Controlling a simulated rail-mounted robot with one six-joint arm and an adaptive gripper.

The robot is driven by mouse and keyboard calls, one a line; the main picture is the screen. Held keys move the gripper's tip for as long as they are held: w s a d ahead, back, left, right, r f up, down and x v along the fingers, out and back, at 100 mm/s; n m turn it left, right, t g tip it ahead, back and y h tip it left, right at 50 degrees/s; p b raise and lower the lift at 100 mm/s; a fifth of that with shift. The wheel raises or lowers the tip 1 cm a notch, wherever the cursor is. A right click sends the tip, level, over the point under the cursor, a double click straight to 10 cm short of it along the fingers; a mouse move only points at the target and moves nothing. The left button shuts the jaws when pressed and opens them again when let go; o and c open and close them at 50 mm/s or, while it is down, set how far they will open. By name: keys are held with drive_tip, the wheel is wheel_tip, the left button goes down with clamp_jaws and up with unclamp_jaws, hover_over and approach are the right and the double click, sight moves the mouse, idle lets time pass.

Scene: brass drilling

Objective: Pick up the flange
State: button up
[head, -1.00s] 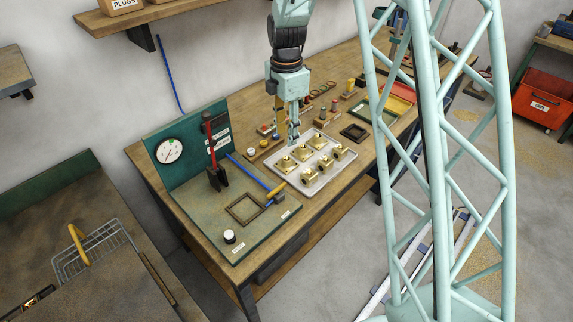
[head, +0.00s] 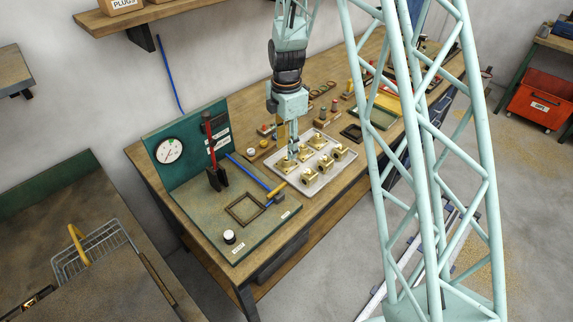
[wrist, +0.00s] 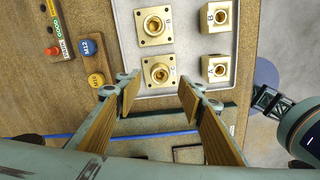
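Several brass flanges with square plates and round bored bosses sit in a pale tray (wrist: 185,98). The lower-left flange (wrist: 159,70), with a letter that looks like C, is just ahead of my gripper (wrist: 159,90) in the wrist view. Another flange (wrist: 154,26) lies beyond it, and two brass pieces, A (wrist: 216,68) and B (wrist: 218,15), are to the right. My gripper is open, its two wood-coloured finger pads apart with nothing between them. In the head view my gripper (head: 291,155) is low over the tray's left part and partly hides a flange there.
A green board (head: 240,222) with a gauge (head: 169,151), a red-handled tool (head: 212,150) and a square frame stands left of the tray. Labelled blue and yellow buttons (wrist: 90,47) sit left in the wrist view.

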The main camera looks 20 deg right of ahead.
sight(286, 157)
drive_tip(key=shift+f, duration=0.15)
drive_tip(key=shift+f, duration=2.45)
clamp_jaws()
drive_tip(key=shift+r, duration=0.15)
wheel_tip(286, 157, up, 10)
drive_tip(key=shift+a, duration=0.1)
idle(0.5)
